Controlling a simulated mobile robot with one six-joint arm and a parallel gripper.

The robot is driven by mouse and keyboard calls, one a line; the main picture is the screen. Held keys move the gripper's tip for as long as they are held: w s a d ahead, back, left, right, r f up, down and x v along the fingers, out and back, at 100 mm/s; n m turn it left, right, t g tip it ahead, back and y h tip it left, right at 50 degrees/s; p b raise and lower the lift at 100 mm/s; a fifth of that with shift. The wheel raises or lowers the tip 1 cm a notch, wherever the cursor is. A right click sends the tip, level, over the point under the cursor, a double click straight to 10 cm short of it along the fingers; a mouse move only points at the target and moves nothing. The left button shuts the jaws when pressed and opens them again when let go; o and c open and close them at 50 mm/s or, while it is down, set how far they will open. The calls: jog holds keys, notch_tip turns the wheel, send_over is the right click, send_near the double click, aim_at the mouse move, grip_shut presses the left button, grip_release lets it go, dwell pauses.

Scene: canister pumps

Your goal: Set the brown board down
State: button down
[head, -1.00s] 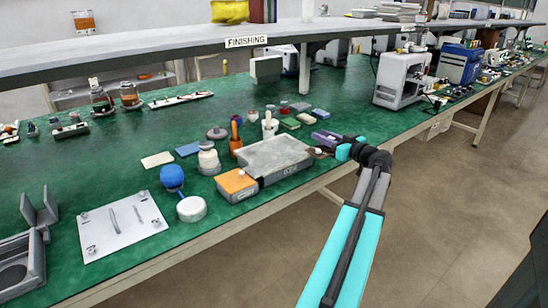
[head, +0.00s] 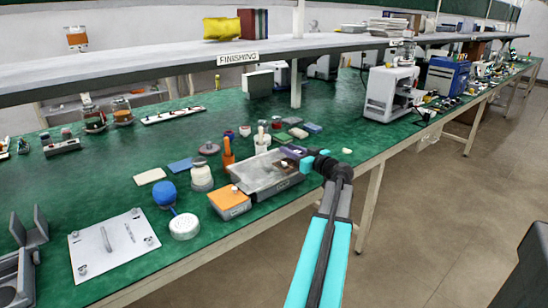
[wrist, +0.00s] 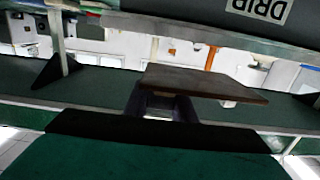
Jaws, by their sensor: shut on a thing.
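My gripper (head: 304,164) is shut on the brown board (wrist: 205,83). In the wrist view the board is a flat, dark brown plate, held by one edge and sticking out from the jaws, with a small white piece (wrist: 228,104) by its far side. In the head view the board (head: 291,165) shows small and dark, over the right end of a grey tray-like block (head: 252,170). I cannot tell whether it touches the block.
An orange-topped box (head: 229,198) stands left of the block. White cups (head: 263,142), an orange bottle (head: 228,152) and coloured pads stand behind. A white machine (head: 390,92) stands farther right. Bare green table (head: 350,138) lies right of the block.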

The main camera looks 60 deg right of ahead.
aim_at(294, 168)
jog(key=w, duration=0.2)
jog(key=w+a, duration=0.1)
jog(key=w, duration=0.3)
jog(key=shift+w+a+f+p, duration=0.25)
jog(key=shift+a+f+p, duration=0.1)
jog(key=shift+a, duration=0.05)
jog(key=shift+f, duration=1.75)
jog(key=shift+f, duration=0.15)
jog(key=c, duration=1.5)
grip_release()
jog(key=shift+r+p, duration=0.25)
jog(key=shift+p, duration=0.05)
jog(key=b+v, duration=0.1)
jog(key=v, duration=1.1)
jog(key=shift+f+b, duration=0.1)
jog(key=shift+b, duration=0.2)
